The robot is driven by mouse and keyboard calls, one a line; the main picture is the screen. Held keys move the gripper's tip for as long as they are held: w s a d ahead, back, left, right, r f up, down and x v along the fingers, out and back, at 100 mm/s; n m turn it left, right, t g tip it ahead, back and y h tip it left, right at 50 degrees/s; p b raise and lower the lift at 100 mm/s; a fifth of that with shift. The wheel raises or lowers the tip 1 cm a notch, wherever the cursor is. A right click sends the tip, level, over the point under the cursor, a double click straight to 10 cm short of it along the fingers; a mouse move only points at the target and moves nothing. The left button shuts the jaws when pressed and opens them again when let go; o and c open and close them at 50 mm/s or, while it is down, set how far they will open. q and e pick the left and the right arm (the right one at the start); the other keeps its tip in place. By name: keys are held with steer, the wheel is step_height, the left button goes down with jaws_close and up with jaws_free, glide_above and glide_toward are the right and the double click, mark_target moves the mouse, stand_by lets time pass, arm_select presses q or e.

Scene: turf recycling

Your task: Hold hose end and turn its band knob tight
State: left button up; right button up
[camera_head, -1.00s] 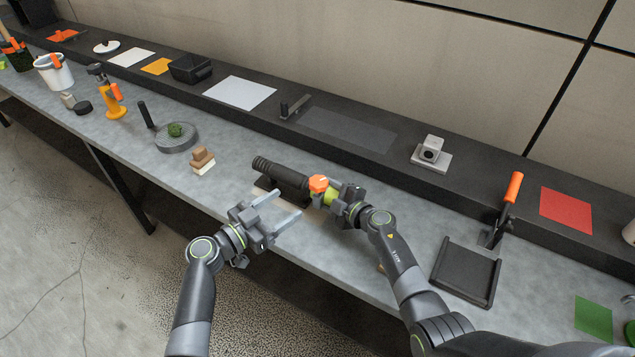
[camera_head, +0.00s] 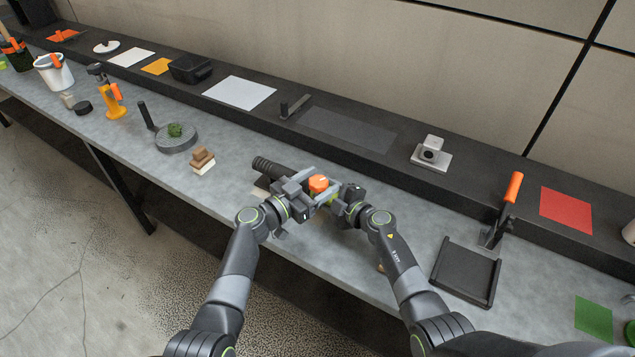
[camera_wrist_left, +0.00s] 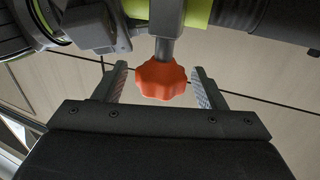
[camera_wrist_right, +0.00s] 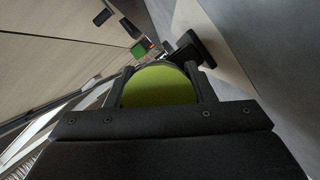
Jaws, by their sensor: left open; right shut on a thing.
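The dark ribbed hose (camera_head: 268,167) lies along the bench's front, its left end showing and the rest largely hidden behind my left gripper. Its orange band knob (camera_head: 318,183) stands up at the right end; the left wrist view shows it as a lobed orange knob (camera_wrist_left: 161,79) on a grey stem. My left gripper (camera_wrist_left: 160,88) is open, one finger on each side of the knob, with small gaps visible. My right gripper (camera_wrist_right: 160,85) is shut on the yellow-green hose end (camera_wrist_right: 158,88), just right of the knob.
Stacked brown and cream blocks (camera_head: 202,160) and a round grey dish (camera_head: 176,139) with a green clump stand left of the hose. A black tray (camera_head: 466,272) lies to the right. A raised dark shelf (camera_head: 390,160) runs behind. Bench between blocks and hose is clear.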

arm_select(q)
steer(key=c, duration=1)
steer(key=shift+o, duration=0.2)
steer(key=shift+m+g+h, duration=1)
steer(key=shift+m+g, duration=0.2)
steer(key=shift+g, duration=0.4)
steer(key=shift+f+m+g+h, duration=0.1)
steer(key=shift+m+g+h, duration=0.4)
steer(key=shift+m+g, duration=0.8)
steer(key=shift+d+g, duration=0.1)
steer(key=shift+g, duration=0.4)
steer(key=o, duration=1)
steer(key=shift+c, duration=0.2)
steer(key=shift+a, duration=0.2)
steer(key=v, duration=1.1)
steer(key=shift+s+a, duration=0.15)
steer(key=shift+a, duration=0.2)
